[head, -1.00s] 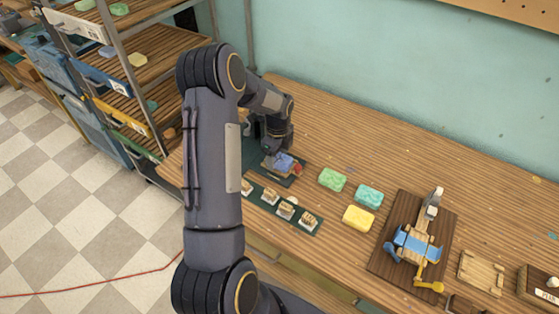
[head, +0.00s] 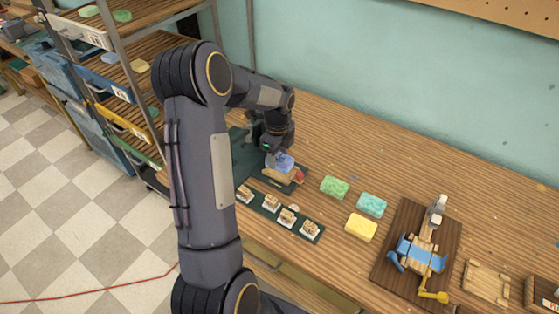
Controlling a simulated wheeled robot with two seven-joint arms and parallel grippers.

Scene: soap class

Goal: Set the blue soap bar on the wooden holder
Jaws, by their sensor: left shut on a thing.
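My left gripper (head: 271,147) is shut on the blue soap bar (head: 283,162), at the left part of the wooden table. The bar shows just below the jaws and partly covers a tan wooden piece behind it. This tan piece (head: 280,177) lies on a small dark mat (head: 270,181), with a small red thing at its right end. It looks like the wooden holder, but it is too small to be sure. A small gap or contact between bar and wood cannot be told. My right gripper is not in view.
Green (head: 334,187), teal (head: 371,205) and yellow (head: 361,227) soap bars lie to the right. Several small wooden pieces stand on a dark strip (head: 254,207) in front. A wooden device with blue parts (head: 421,254) is farther right. A shelf rack (head: 118,88) stands at left.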

